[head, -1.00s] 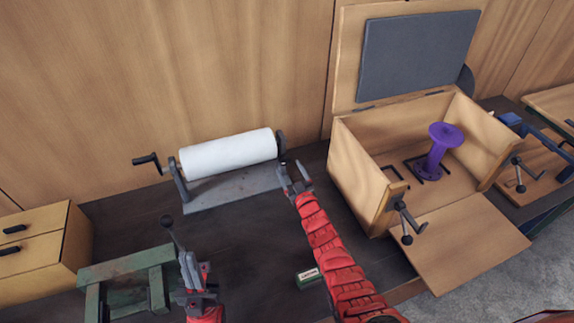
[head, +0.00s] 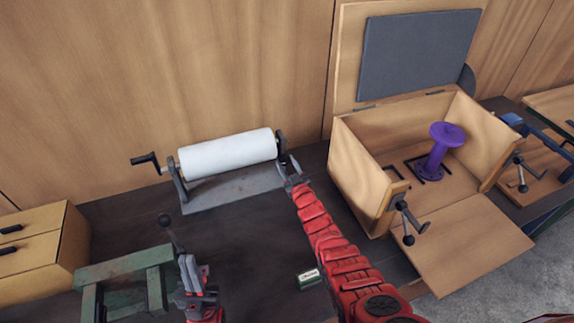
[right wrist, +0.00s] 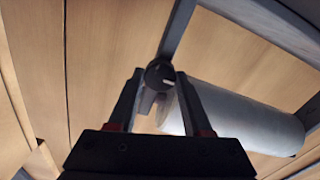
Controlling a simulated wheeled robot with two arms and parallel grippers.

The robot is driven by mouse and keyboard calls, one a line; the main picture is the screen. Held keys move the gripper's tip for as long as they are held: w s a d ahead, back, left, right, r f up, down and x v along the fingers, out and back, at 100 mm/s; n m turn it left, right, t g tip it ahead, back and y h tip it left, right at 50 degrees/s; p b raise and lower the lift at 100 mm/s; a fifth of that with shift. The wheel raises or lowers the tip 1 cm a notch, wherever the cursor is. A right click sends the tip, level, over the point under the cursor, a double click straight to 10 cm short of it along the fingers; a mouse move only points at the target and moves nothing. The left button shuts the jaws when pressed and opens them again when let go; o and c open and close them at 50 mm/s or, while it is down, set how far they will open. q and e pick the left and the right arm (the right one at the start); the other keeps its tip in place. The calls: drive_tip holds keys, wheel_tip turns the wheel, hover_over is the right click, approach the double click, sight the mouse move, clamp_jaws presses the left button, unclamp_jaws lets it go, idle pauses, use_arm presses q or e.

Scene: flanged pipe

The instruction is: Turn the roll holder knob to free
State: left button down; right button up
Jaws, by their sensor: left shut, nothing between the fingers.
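The roll holder is a grey bracket (head: 235,188) with a white roll (head: 228,154) and a crank on its left end. The dark round knob (right wrist: 160,76) with a pale mark shows in the right wrist view, at the roll's end. My right gripper (head: 292,172) is at the holder's right end. In the right wrist view its fingertips (right wrist: 160,72) lie either side of the knob, with slight gaps visible; contact is unclear.
A green frame (head: 120,268) and wooden drawers (head: 40,240) stand at the left. A small green box (head: 309,279) lies on the dark bench. An open wooden box (head: 358,185) with a purple spool (head: 440,150) and cranks stands at the right. The bench middle is mostly clear.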

clamp_jaws()
drive_tip(key=shift+m, duration=1.4)
drive_tip(key=o, duration=0.5)
unclamp_jaws()
drive_tip(key=shift+o, duration=0.2)
drive_tip(key=shift+s+p, duration=0.1)
drive_tip(key=shift+p, duration=0.25)
